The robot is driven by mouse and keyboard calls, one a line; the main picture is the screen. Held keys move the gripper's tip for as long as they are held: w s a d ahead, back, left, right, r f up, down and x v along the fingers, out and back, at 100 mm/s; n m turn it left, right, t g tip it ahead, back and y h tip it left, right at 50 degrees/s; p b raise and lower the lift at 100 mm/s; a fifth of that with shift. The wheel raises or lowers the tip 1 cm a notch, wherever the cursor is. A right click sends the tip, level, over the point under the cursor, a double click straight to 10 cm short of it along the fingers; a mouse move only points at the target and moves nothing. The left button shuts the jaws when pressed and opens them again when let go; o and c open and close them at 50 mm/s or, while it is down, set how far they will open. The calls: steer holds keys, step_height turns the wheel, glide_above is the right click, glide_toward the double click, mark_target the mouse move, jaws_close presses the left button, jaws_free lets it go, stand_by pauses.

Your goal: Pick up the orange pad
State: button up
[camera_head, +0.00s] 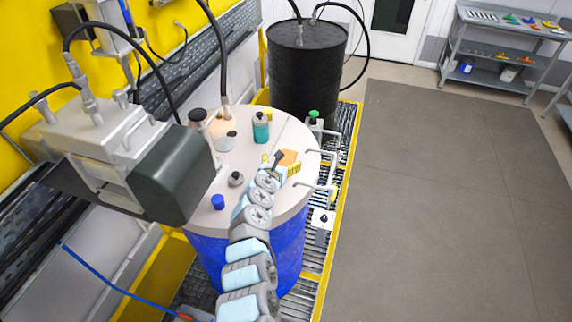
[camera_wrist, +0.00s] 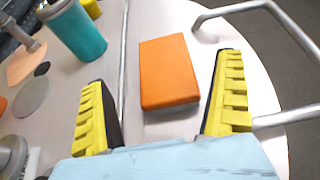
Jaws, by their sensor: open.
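The orange pad (camera_wrist: 168,72) lies flat on the pale round drum lid in the wrist view. It is a small rectangular block. It also shows in the head view (camera_head: 289,157), partly hidden by my gripper. My gripper (camera_wrist: 165,98) is open, its yellow ribbed fingers standing on the left and right of the pad with a gap on each side. The pad lies between and slightly beyond the fingertips, and nothing is held.
A teal bottle (camera_wrist: 74,30) stands on the lid left of the pad. A bent metal handle (camera_wrist: 262,12) rises at the lid's right edge. The lid (camera_head: 250,180) tops a blue drum (camera_head: 290,240) and carries several caps. A black drum (camera_head: 306,70) stands behind.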

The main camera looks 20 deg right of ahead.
mark_target(286, 158)
steer(key=shift+b+x, duration=0.75)
steer(key=shift+x, duration=0.25)
steer(key=shift+w+d+f+b, duration=0.4)
steer(key=shift+d+f+b, duration=0.3)
steer(key=shift+b, duration=0.3)
steer(key=shift+w+d+f+b, duration=0.1)
steer(key=shift+w+d+b, duration=0.3)
steer(key=shift+w+b, duration=0.4)
steer(key=shift+s, duration=0.1)
steer(key=c, duration=1.3)
